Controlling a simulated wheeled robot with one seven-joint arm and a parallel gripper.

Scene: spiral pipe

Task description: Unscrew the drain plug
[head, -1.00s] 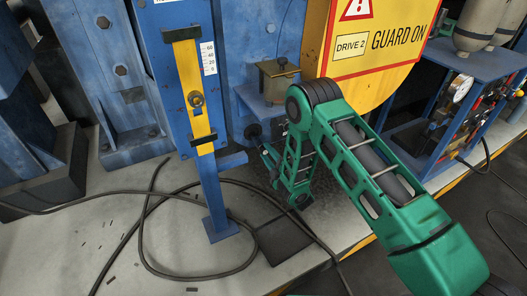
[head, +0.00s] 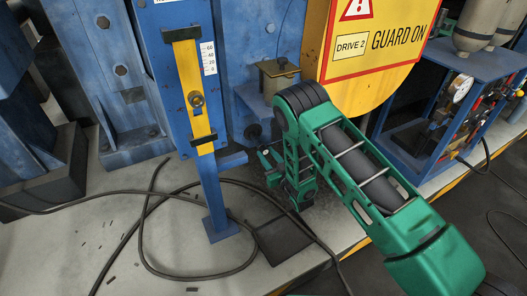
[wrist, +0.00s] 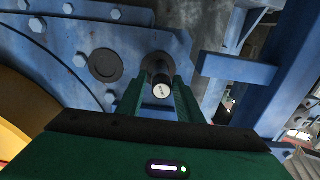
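The drain plug appears to be the dark cylinder with a pale grey end face (wrist: 161,89) in the wrist view, sticking out of a blue flanged housing. A dark round knob (head: 253,131) on the blue machine in the head view looks like the same part. My gripper (wrist: 159,98) has its two green fingers apart, one on each side of the cylinder. Gaps seem to show between fingers and cylinder, and I see no clear contact. In the head view my gripper (head: 267,157) is small, just below and right of the knob, partly hidden by my arm.
A blue post (head: 212,190) with a yellow gauge plate stands left of my gripper. A yellow guard (head: 375,45) is above right. A black cable (head: 150,235) loops over the pale floor. In the wrist view a blue beam (wrist: 238,68) lies close right of the fingers.

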